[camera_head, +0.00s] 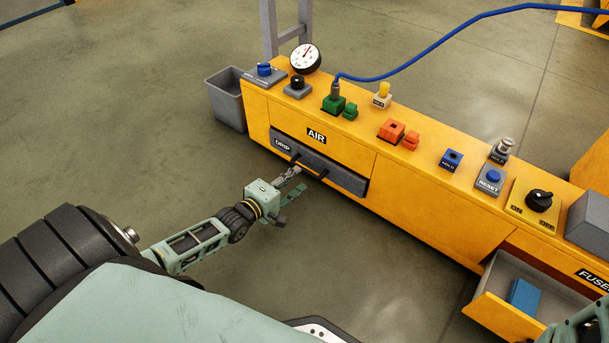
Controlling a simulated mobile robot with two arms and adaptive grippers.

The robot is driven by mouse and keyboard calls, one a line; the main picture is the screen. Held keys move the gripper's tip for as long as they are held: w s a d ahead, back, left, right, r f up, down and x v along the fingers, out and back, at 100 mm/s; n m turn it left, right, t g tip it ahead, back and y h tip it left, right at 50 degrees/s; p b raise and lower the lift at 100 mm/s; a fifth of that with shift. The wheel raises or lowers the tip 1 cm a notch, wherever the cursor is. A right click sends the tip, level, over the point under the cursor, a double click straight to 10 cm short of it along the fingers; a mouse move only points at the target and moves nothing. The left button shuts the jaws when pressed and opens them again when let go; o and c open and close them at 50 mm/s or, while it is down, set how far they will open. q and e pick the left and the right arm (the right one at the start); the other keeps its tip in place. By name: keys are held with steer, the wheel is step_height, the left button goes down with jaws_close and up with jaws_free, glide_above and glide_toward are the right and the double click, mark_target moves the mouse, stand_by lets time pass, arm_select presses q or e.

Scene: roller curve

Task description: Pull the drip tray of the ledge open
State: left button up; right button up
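The drip tray (346,180) is a dark grey drawer front labelled DRIP, low in the side of the yellow ledge (420,208). Its front sits close to the ledge face; I cannot tell whether it stands out slightly. A dark bar handle (312,168) runs along it. My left gripper (293,182) is at the handle's near side, fingers spread apart and pointing at it. The upper finger is close to the handle; contact cannot be told. My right gripper is not in view; only part of my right arm shows at the bottom right corner.
An open drawer (492,310) labelled FUSES, with a blue block (523,297) inside, juts out at the right. A grey bin (226,98) stands at the ledge's left end. Knobs, a gauge (305,58) and a blue cable (430,50) are on top. Floor before the tray is clear.

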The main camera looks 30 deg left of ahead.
mark_target(303, 171)
arm_select(q)
steer(key=b+x, duration=0.3)
steer(key=x, duration=0.3)
steer(key=shift+f+b, duration=0.1)
steer(key=shift+b, duration=0.25)
steer(key=shift+c, duration=0.5)
jaws_close()
